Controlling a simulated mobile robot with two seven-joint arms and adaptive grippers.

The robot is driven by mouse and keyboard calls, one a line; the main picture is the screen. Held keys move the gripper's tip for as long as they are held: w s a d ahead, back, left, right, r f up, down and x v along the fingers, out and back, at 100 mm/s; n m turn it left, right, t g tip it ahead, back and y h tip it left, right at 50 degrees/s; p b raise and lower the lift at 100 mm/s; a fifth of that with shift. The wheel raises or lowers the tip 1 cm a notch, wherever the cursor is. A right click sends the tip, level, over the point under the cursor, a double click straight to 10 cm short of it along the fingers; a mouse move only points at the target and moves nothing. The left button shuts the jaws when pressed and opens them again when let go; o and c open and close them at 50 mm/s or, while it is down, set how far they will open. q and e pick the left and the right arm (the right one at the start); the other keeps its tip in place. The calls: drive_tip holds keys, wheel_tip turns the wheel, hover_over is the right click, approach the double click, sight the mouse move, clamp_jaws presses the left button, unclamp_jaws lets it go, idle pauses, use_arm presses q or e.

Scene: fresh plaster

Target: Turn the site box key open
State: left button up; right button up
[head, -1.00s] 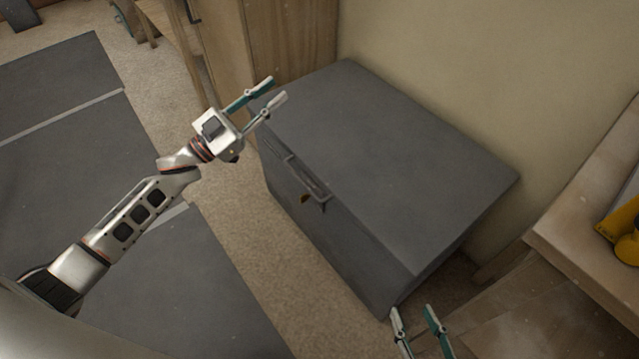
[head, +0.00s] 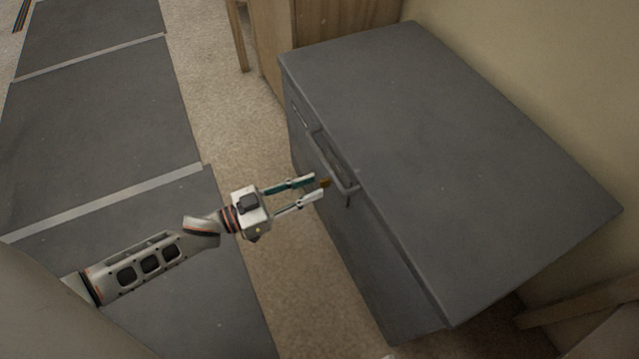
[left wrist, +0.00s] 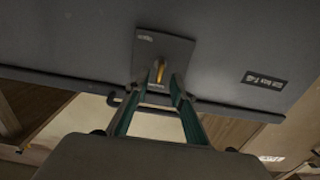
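The grey site box (head: 450,150) stands against the wall, its lid down. A dark latch (head: 338,165) sits at the front edge of the lid. The small orange-brown key (head: 326,183) sticks out of the front beside the latch. In the left wrist view the key (left wrist: 157,72) shows yellow on a dark square plate (left wrist: 165,50). My left gripper (head: 318,188) is open, its fingertips close to the key, one on each side. Whether they touch it I cannot tell. Only a pale speck at the bottom edge of the head view may be my right gripper.
Dark floor mats (head: 100,120) with pale strips lie on the left. A wooden cabinet (head: 330,20) stands behind the box. A wooden piece (head: 580,300) is at the lower right. Carpet (head: 230,90) between mats and box is clear.

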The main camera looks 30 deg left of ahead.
sight(327, 182)
use_arm(q)
drive_tip(key=shift+x, duration=1.4)
use_arm(e)
drive_tip(key=shift+s+a+m, duration=0.1)
drive_tip(key=shift+a+m, duration=0.2)
drive_tip(key=shift+m, duration=0.1)
use_arm(q)
clamp_jaws()
